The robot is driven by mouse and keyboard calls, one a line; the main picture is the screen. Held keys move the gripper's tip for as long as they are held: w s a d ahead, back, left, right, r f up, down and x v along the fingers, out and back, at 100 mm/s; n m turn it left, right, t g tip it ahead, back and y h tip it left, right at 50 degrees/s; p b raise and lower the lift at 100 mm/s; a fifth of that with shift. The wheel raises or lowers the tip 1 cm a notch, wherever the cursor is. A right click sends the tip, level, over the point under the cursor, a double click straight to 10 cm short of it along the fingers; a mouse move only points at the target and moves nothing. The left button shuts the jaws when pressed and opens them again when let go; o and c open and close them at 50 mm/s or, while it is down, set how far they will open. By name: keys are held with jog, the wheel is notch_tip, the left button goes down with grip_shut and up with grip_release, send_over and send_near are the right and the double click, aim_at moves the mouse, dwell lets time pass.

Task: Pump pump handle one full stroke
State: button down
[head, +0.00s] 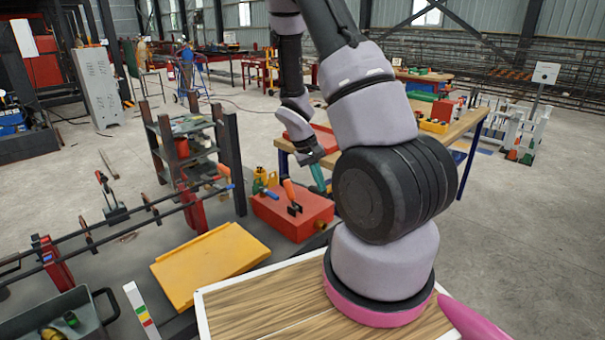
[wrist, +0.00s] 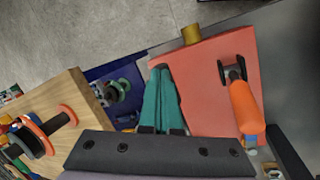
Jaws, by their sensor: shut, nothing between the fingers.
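The pump is a red box (head: 300,218) on the dark bench in the head view, and its red top fills the right middle of the wrist view (wrist: 200,65). Its pump handle is an orange-gripped lever (head: 289,190) on a black bracket, standing up from the top and tilted; the orange grip also shows in the wrist view (wrist: 243,105). My gripper (head: 320,188) has teal fingers, which lie together in the wrist view (wrist: 160,75). It is shut and empty, above the box's edge and beside the handle, apart from it.
A yellow plate (head: 210,262) lies left of the pump on the bench. A dark rack (head: 195,150) stands behind left. A wooden table (head: 450,135) with tools and parts is behind right. A grey bin (head: 95,325) is at the front left. Open floor lies at the right.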

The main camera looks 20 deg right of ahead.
jog(key=shift+f, duration=0.2)
jog(key=shift+r, duration=0.1)
notch_tip(320, 180, up, 8)
jog(key=w+a, duration=0.1)
jog(key=w, duration=0.1)
jog(key=shift+w, duration=0.4)
dwell(0.6)
jog(key=s+a+r+m+t+y, duration=0.1)
jog(key=s+a+r+t, duration=0.15)
jog(key=r, duration=0.65)
jog(key=s+a+r+m+t+y, duration=0.1)
jog(key=s+a+r+t+y, duration=0.2)
jog(key=r, duration=0.5)
jog(key=s+a+r+t+y, duration=0.1)
jog(key=s+a+r+t, duration=0.2)
jog(key=s+a+r, duration=0.5)
jog(key=s+r, duration=0.4)
jog(key=shift+m, duration=0.3)
